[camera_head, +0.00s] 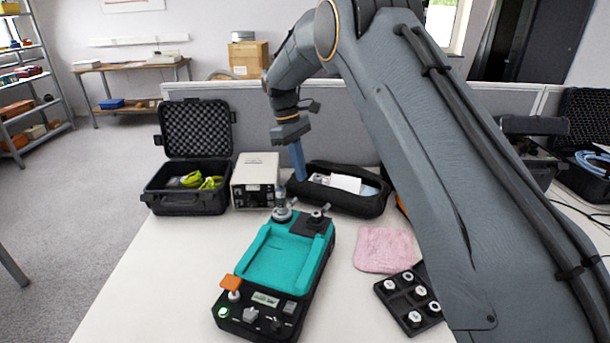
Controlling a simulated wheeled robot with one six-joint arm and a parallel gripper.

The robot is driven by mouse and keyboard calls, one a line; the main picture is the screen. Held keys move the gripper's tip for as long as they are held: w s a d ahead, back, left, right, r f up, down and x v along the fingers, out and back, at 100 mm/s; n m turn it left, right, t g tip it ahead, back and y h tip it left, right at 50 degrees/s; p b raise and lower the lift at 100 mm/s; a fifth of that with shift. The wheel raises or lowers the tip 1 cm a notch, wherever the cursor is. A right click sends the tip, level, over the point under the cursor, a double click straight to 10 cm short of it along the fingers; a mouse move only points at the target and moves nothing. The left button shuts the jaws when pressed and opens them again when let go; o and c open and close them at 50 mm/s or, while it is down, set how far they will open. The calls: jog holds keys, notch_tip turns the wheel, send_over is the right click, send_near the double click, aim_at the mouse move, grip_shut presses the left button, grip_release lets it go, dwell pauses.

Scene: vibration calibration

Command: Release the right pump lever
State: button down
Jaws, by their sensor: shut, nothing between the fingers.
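A teal and black device (282,258) lies on the white table. At its far end are two grey metal fittings with levers. The left fitting (283,213) has a part standing up from it. The right pump lever (318,215) sits on a dark block at the far right corner of the device. My gripper (299,177) has blue fingers pointing down, shut and empty. In the picture it is above and slightly left of the right lever, apart from it. The lever's exact angle is too small to tell.
A black pouch (350,207) lies behind the device, next to a beige instrument box (254,169). An open black case (184,203) stands further left. A pink cloth (384,250) and a black tray of round parts (390,296) lie right. The table left of the device is clear.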

aim_at(326, 209)
jog(key=s+d+f+p, duration=0.3)
jog(key=d+f+p, duration=0.1)
jog(key=f, duration=0.3)
jog(key=shift+s+d+f, duration=0.2)
jog(key=shift+d+f, duration=0.2)
jog(key=shift+d, duration=0.05)
